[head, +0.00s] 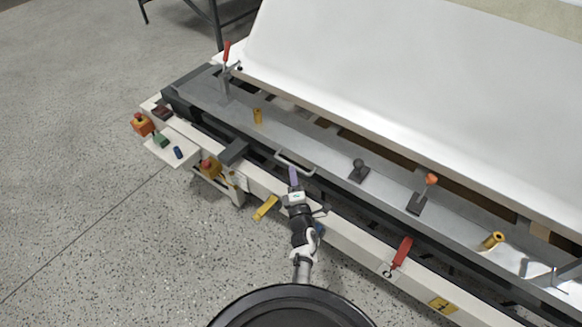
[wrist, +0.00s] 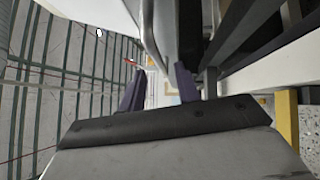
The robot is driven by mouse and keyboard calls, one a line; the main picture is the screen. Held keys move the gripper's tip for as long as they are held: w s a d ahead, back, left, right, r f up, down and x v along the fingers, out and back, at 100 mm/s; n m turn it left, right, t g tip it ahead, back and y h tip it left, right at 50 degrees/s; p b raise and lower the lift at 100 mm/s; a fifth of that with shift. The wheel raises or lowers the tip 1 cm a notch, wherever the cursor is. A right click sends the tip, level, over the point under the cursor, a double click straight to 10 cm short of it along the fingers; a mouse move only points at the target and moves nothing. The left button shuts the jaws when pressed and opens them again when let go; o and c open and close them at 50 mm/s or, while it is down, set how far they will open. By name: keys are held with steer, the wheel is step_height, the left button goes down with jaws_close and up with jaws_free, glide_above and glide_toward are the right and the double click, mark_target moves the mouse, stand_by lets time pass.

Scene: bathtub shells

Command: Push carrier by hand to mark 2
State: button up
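The carrier is a long grey plate (head: 315,165) on a rail bench, with a large white shell (head: 420,80) along its far side. A metal bar handle (head: 295,163) stands on its near edge; the bar also shows in the wrist view (wrist: 152,35). My gripper (head: 293,175) is at this handle. In the wrist view its two purple fingers (wrist: 160,88) are apart, with the bar just beyond or between them; contact cannot be told. A yellow plate with a dark sign (head: 443,304) is on the bench's white front beam; its number is unreadable.
A red-handled lever (head: 400,254) and a yellow tab (head: 265,207) stick out from the front beam. An orange button box (head: 142,124) and a small panel (head: 172,149) are at the left end. Speckled floor in front is clear.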

steer(key=b+x, duration=0.1)
steer(key=x, duration=0.4)
steer(key=shift+s, duration=0.1)
jaws_close()
